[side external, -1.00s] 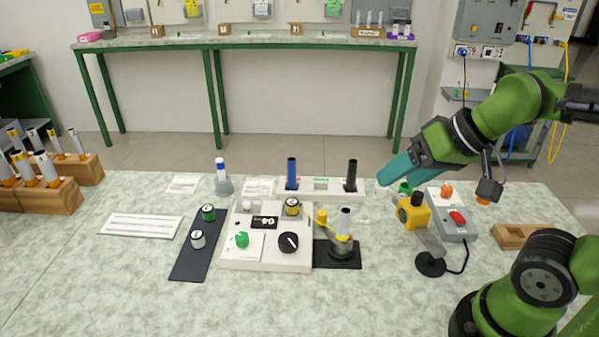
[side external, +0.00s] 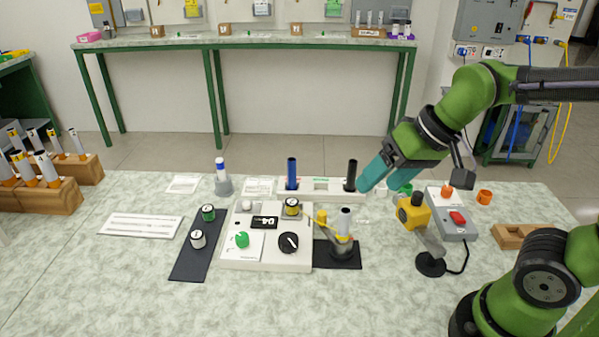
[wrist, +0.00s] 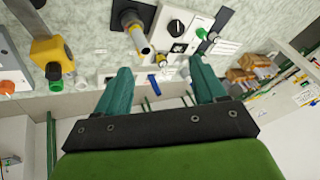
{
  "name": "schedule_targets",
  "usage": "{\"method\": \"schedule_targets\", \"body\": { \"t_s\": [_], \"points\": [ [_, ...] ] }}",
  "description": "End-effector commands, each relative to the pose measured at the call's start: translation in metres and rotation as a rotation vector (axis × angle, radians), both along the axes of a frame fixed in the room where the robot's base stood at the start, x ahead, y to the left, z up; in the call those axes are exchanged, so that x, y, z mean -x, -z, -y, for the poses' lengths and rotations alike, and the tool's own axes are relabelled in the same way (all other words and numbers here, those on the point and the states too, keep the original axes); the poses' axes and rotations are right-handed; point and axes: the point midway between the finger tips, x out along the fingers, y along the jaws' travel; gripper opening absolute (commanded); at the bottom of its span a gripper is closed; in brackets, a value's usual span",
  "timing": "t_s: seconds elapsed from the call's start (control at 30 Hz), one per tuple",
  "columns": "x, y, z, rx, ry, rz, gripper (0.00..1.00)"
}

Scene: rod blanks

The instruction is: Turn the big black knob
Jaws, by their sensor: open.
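The big black knob (side external: 288,242) with a white pointer line sits at the front right of a white panel box (side external: 262,265). The pointer slants toward the lower right in the side view. The knob also shows in the wrist view (wrist: 176,28). My gripper (side external: 366,184) is in the air behind and to the right of the box, above the back of the table, well apart from the knob. Its teal fingers are spread with nothing between them in the wrist view (wrist: 160,66).
A fixture with a yellow arm and grey-white rod (side external: 344,225) stands just right of the box. A black rod (side external: 351,175) and blue rod (side external: 292,173) stand behind. A yellow device (side external: 413,213) and grey switch box (side external: 455,222) are at the right. A green knob (side external: 242,239) is left of the black one.

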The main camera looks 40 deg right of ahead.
Motion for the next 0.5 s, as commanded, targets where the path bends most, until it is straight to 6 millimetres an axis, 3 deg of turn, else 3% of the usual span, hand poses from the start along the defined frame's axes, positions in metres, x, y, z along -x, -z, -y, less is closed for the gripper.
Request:
{"method": "schedule_targets", "body": {
  "t_s": [0.23,0.5],
  "points": [
    [-0.069,0.012,-0.038,0.043,-0.037,-0.236,0.70],
    [-0.135,0.039,-0.080,0.144,0.065,-0.438,0.70]
  ]
}}
